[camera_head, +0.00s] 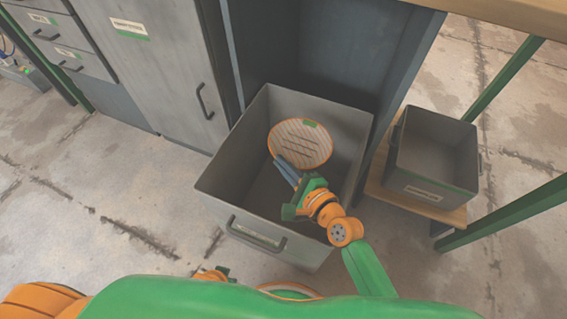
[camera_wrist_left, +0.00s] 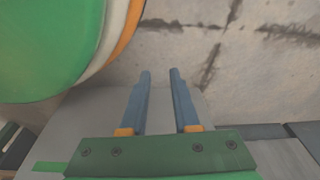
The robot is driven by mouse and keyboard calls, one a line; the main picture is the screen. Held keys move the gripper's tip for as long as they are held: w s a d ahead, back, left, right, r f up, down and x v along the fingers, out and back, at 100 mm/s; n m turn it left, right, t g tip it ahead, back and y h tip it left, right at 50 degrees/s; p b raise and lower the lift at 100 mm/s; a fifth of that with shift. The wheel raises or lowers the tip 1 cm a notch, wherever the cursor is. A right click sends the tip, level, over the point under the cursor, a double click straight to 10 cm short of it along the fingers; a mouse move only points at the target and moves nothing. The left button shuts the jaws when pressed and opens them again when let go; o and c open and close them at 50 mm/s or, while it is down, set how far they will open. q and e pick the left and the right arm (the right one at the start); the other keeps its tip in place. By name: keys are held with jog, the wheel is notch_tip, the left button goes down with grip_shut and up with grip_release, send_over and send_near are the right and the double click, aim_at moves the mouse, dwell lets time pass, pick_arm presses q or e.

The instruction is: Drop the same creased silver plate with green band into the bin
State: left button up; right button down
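The silver plate (camera_head: 300,146) is round, with an orange rim, several dark crease lines and a green band (camera_head: 312,124) at its far edge. It is in the head view, within the mouth of the large grey bin (camera_head: 232,193), over its back part. My right gripper (camera_head: 284,167) reaches into the bin mouth from the front. Its blue fingers meet the plate's near left edge and look shut on it; the fingertips are partly hard to make out. My left gripper (camera_wrist_left: 160,88) is open and empty in the left wrist view, pointing over the floor.
A smaller grey bin (camera_head: 432,150) stands on a wooden shelf (camera_head: 415,204) at the right. Grey cabinets (camera_head: 160,70) stand at the back left. A wooden tabletop edge (camera_head: 500,12) crosses the top right. Concrete floor (camera_head: 90,190) is clear at the left.

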pick_arm(q)
jog(key=shift+w+d+r, duration=0.1)
jog(key=shift+w+d, duration=0.05)
pick_arm(e)
jog(key=shift+f, duration=0.15)
jog(key=c, duration=1)
grip_release()
